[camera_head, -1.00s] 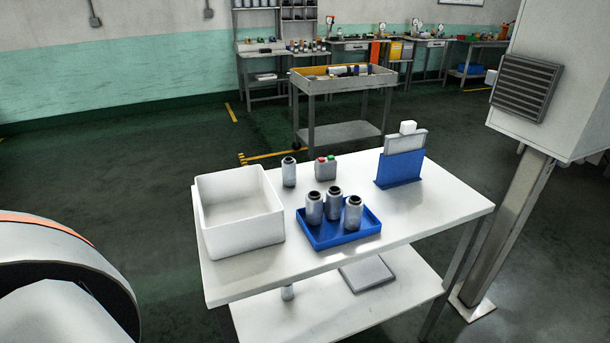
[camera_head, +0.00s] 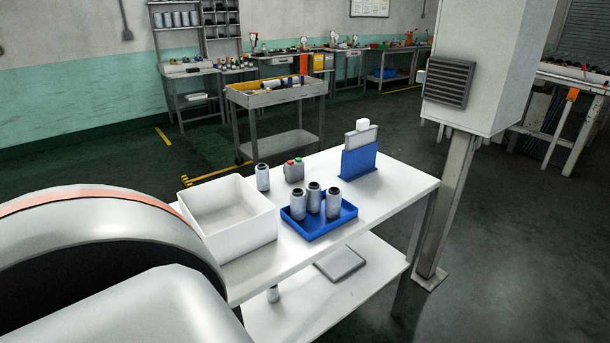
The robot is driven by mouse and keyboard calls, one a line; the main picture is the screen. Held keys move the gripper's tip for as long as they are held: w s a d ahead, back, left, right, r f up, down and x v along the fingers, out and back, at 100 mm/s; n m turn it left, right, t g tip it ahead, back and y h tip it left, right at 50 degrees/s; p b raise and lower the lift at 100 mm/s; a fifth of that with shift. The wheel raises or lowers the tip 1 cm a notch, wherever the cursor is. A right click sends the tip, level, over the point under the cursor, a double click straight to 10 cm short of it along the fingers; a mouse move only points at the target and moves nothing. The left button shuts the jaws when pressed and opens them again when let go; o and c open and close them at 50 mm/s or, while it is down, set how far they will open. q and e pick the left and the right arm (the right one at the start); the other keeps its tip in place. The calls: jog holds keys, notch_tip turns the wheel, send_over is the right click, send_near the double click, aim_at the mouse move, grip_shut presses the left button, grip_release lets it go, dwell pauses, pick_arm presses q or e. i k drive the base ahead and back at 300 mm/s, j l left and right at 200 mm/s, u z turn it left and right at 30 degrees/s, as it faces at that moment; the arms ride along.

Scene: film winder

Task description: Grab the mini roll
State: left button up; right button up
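Small silver rolls with dark tops stand on the white table (camera_head: 385,207). Three of them stand upright in a blue tray (camera_head: 322,231): a left roll (camera_head: 298,204), a middle roll (camera_head: 314,196) and a right roll (camera_head: 333,203). Another roll (camera_head: 263,177) stands alone behind the tray, beside the white bin. One more roll (camera_head: 273,294) shows partly on the lower shelf. I cannot tell which one is the mini roll. A large part of my arm fills the lower left. Neither gripper is in view.
An empty white bin (camera_head: 262,222) stands left of the tray. A box with red and green buttons (camera_head: 294,171) and a blue holder (camera_head: 358,161) stand at the back. A grey post (camera_head: 444,210) rises right of the table. A cart (camera_head: 275,97) stands behind.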

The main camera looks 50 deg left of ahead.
aim_at(262, 170)
jog(key=k+j+z, duration=0.1)
jog(key=z, duration=0.35)
jog(key=k+z, duration=0.25)
jog(key=z, duration=0.2)
jog(key=k+z, duration=0.15)
jog(key=z, duration=0.3)
jog(key=k+j+z, duration=0.1)
jog(key=z, duration=0.3)
jog(key=k+z, duration=0.5)
jog(key=z, duration=0.3)
jog(key=k+j+z, duration=0.15)
jog(key=k, duration=0.75)
jog(key=k+j+u, duration=0.1)
jog(key=k+u, duration=0.3)
jog(key=k+j+u, duration=0.2)
jog(key=k+u, duration=0.2)
jog(key=k+j+u, duration=0.55)
jog(key=u, duration=0.2)
jog(key=j, duration=0.1)
